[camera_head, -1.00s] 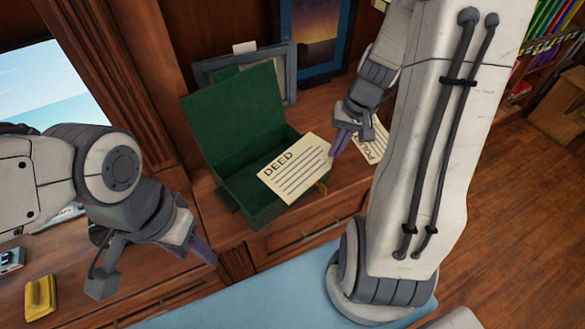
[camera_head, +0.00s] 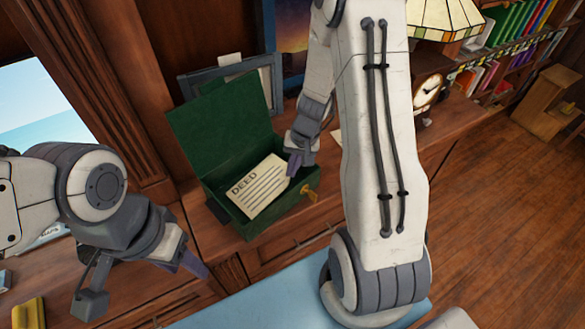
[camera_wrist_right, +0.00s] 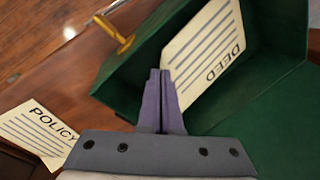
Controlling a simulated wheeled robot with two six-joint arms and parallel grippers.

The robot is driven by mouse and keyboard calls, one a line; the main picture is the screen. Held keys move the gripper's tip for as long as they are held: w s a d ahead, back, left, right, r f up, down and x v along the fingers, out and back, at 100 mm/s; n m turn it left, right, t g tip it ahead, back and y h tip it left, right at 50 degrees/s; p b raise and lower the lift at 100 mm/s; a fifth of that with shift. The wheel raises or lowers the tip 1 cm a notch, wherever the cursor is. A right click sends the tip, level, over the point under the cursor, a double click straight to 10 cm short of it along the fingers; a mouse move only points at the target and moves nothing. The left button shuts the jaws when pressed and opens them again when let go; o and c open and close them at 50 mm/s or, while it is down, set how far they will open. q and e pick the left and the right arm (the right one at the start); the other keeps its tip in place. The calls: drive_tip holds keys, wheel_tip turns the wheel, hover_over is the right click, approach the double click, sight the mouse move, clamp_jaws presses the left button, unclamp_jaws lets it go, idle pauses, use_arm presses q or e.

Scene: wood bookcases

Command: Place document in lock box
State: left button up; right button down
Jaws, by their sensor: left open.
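The open green lock box (camera_head: 262,222) stands on the wooden cabinet with its lid (camera_head: 222,118) raised at the back. The cream document marked DEED (camera_head: 258,187) lies tilted in the box opening. My right gripper (camera_head: 293,168) is at the box's right side, its fingers shut on the document's edge. In the right wrist view the fingers (camera_wrist_right: 160,90) are together at the edge of the DEED sheet (camera_wrist_right: 205,50), inside the green walls. My left gripper (camera_head: 190,264) is open and empty, left of and in front of the box.
A POLICY sheet (camera_wrist_right: 38,132) lies on the cabinet outside the box. A gold key (camera_head: 310,194) shows at the box's front right. A picture frame (camera_head: 262,68) leans behind the lid. A clock (camera_head: 428,92) and lamp (camera_head: 445,15) stand to the right.

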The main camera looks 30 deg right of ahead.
drive_tip(key=shift+f, duration=0.15)
drive_tip(key=c, duration=1.1)
unclamp_jaws()
